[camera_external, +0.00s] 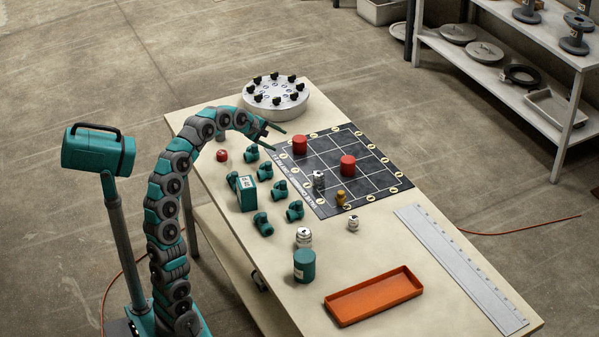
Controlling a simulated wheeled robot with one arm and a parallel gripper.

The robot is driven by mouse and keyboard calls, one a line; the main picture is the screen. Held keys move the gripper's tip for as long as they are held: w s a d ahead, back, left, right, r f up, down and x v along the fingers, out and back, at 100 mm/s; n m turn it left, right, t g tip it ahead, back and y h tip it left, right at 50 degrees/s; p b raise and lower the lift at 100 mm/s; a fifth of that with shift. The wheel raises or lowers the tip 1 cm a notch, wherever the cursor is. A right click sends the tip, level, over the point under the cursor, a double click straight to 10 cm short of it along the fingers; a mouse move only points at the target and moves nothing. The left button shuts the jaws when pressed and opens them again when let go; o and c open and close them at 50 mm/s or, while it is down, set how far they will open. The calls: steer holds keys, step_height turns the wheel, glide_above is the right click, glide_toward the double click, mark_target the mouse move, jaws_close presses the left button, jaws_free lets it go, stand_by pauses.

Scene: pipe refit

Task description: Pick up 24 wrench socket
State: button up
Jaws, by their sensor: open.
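My gripper (279,138) is open and empty above the far left part of the dark grid mat (375,184). A small silver cylinder (319,180) stands upright on the near left part of the mat. A wider silver and white cylinder (303,238) stands on the bare table, nearer the front. A smaller metal piece with a tan top (353,222) stands just off the mat's near edge. These look like sockets, but their markings are too small to read, so I cannot tell which is the 24. My gripper is well apart from all three.
Red cylinders (348,166) and a brass piece (341,198) stand on the mat. Several teal valve fittings (264,224) and a teal box (247,193) crowd the left. A teal can (304,266), orange tray (373,297) and ruler (462,270) are near the front.

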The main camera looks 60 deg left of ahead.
mark_target(354, 218)
steer(key=w+d+r+n+h, duration=0.1)
steer(key=w+d+h, duration=0.15)
steer(key=d, duration=0.35)
steer(key=w+d+r+n+t+h, duration=0.1)
steer(key=w+d+h, duration=0.1)
steer(key=d+h, duration=0.3)
steer(key=w+d+r+n+h, duration=0.1)
steer(key=w+d+r+h, duration=0.1)
steer(key=d, duration=0.5)
steer(key=d+f+g+h, duration=0.1)
steer(key=d+f+g, duration=0.1)
steer(key=d, duration=0.3)
steer(key=d+f+g+h, duration=0.1)
steer(key=d+f, duration=0.4)
steer(key=d, duration=0.1)
steer(key=w+d+f+g+h, duration=0.1)
steer(key=d+f+g, duration=0.1)
steer(key=d+f, duration=0.2)
steer(key=shift+d+f+m+g, duration=0.15)
steer(key=shift+d+m, duration=0.05)
steer(key=shift+d, duration=0.2)
steer(key=shift+d+f+m+g, duration=0.1)
steer(key=shift+d+m+g, duration=0.1)
steer(key=shift+d, duration=0.2)
steer(key=shift+d+r+x, duration=0.1)
steer(key=shift+r+x, duration=0.05)
steer(key=shift+x, duration=1.25)
steer(key=shift+d+r+x, duration=0.15)
steer(key=shift+x, duration=1.2)
steer(key=shift+s, duration=0.15)
